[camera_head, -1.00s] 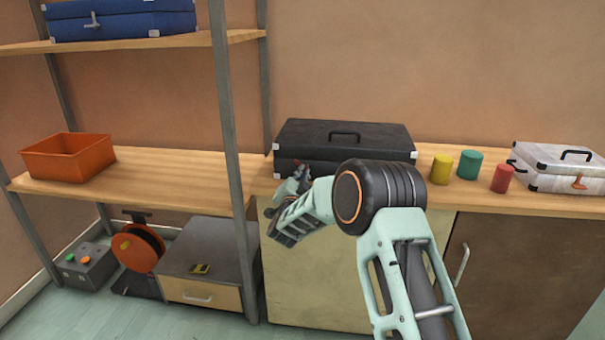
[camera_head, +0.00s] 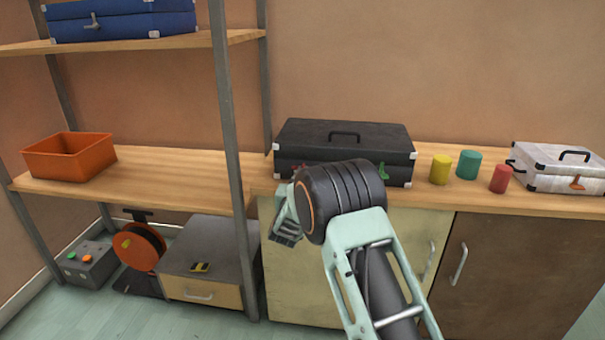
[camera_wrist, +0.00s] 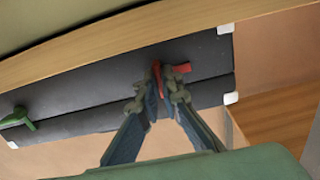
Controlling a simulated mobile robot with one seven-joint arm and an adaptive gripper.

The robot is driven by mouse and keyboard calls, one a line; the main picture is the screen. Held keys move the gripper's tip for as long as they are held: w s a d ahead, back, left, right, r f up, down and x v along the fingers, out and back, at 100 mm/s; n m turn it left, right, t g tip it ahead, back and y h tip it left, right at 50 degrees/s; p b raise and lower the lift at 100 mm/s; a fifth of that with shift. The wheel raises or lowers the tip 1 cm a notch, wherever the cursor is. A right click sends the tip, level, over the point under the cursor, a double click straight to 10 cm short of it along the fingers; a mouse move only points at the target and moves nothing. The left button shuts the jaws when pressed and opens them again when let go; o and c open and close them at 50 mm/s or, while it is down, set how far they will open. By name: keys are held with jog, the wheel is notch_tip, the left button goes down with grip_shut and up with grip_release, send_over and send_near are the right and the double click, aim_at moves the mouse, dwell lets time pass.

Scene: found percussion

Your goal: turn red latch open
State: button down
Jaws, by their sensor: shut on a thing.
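The black case (camera_head: 345,140) lies closed on the wooden counter, with a carry handle on its lid. Its red latch (camera_wrist: 182,68) is on the front face near one end, and a bit of it shows in the head view (camera_head: 298,168). In the wrist view my gripper (camera_wrist: 163,86) is shut on the red latch, with the fingers on either side of it.
Yellow (camera_head: 441,169), teal (camera_head: 468,164) and red (camera_head: 501,178) cylinders stand right of the black case. A white case (camera_head: 560,168) is beyond them. A grey shelf post (camera_head: 228,120) rises close to the left of my arm.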

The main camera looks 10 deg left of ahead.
dwell(0.5)
jog(key=c, duration=2.1)
grip_release()
jog(key=s, duration=1.2)
jog(key=shift+a, duration=0.2)
